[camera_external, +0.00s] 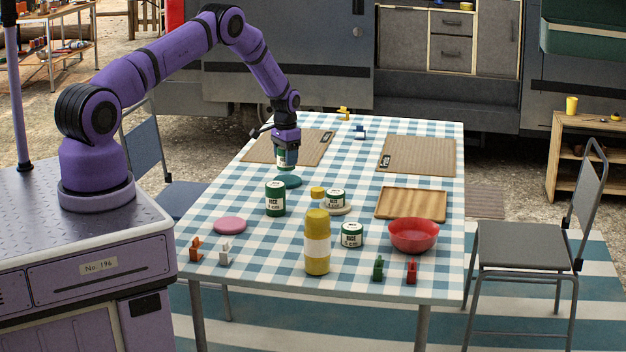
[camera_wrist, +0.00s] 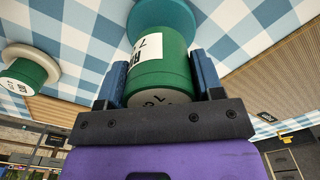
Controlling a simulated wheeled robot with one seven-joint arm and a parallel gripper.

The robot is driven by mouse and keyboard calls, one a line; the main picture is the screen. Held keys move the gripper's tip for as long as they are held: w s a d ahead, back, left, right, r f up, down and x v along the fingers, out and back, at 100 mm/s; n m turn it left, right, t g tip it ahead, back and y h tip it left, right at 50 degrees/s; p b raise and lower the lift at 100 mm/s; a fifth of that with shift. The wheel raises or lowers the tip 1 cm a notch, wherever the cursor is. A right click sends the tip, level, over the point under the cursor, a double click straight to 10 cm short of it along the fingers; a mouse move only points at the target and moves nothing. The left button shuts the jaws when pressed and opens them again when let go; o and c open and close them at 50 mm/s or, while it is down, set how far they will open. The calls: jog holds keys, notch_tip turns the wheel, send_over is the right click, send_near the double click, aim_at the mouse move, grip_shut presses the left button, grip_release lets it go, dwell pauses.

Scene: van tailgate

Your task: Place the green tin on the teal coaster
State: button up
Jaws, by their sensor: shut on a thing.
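My gripper (camera_external: 286,146) is shut on a green tin (camera_external: 287,159) with a white label. The held tin (camera_wrist: 160,70) sits between the two fingers in the wrist view. It is upright over the back part of the teal coaster (camera_external: 290,182), seemingly a little above it. The coaster also shows beyond the tin in the wrist view (camera_wrist: 162,14). Other green tins stand on the table: a taller one (camera_external: 275,204) just in front of the coaster, one (camera_external: 335,199) on a cream coaster (camera_external: 341,211), and a short one (camera_external: 352,239) farther forward.
A pink coaster (camera_external: 230,224) lies at the left. A yellow bottle (camera_external: 317,258), a red bowl (camera_external: 413,237) and a wooden tray (camera_external: 410,205) stand to the front and right. Small figures stand near the front edge. Two woven mats (camera_external: 265,147) lie at the back.

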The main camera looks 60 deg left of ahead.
jog(key=shift+w, duration=0.25)
jog(key=shift+f, duration=1.75)
jog(key=o, duration=1)
jog(key=shift+f, duration=0.15)
notch_tip(320, 180, up, 12)
jog(key=shift+r, duration=0.15)
